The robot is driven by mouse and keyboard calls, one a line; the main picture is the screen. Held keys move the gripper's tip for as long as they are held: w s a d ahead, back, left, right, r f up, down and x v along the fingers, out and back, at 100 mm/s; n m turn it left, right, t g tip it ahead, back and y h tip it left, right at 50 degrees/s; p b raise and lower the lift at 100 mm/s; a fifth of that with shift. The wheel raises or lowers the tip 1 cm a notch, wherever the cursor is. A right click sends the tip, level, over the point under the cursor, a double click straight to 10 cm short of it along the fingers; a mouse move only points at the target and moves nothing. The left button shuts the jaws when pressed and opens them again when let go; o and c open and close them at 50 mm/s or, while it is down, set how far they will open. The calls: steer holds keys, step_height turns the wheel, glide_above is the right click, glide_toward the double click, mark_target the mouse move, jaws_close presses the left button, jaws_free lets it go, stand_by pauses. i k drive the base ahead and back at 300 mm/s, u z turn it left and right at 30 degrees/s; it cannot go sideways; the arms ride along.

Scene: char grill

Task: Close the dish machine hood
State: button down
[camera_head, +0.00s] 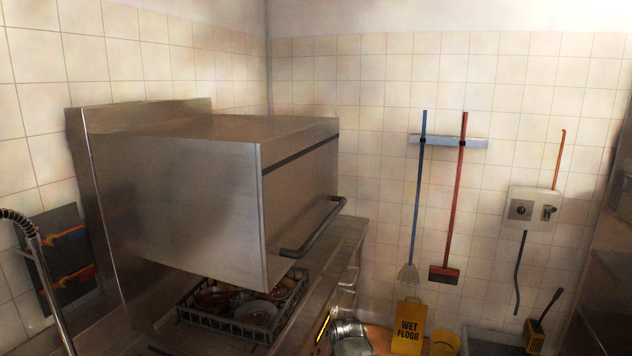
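The dish machine hood (190,195) is a large stainless steel box at the left centre of the head view. It is raised, with a gap between its lower edge and the counter. A dark bar handle (314,228) runs along the lower part of its front face. Under the hood, a dark dish rack (222,333) holds several bowls or dishes and sits on the machine's bed. My gripper is not in view.
A metal counter (345,240) extends behind the rack toward the back wall. A yellow wet floor sign (409,327), a yellow bucket (445,343) and a metal pot (350,335) stand on the floor beyond. A blue mop (418,200) and red broom (455,200) hang on the wall.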

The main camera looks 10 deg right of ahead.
mark_target(234, 199)
steer(key=i, duration=0.8)
steer(key=u, duration=0.15)
steer(key=k, duration=0.55)
steer(key=u, duration=1.75)
steer(key=k, duration=1.35)
steer(key=z, duration=1.15)
steer(key=i, duration=1)
steer(key=u, duration=0.05)
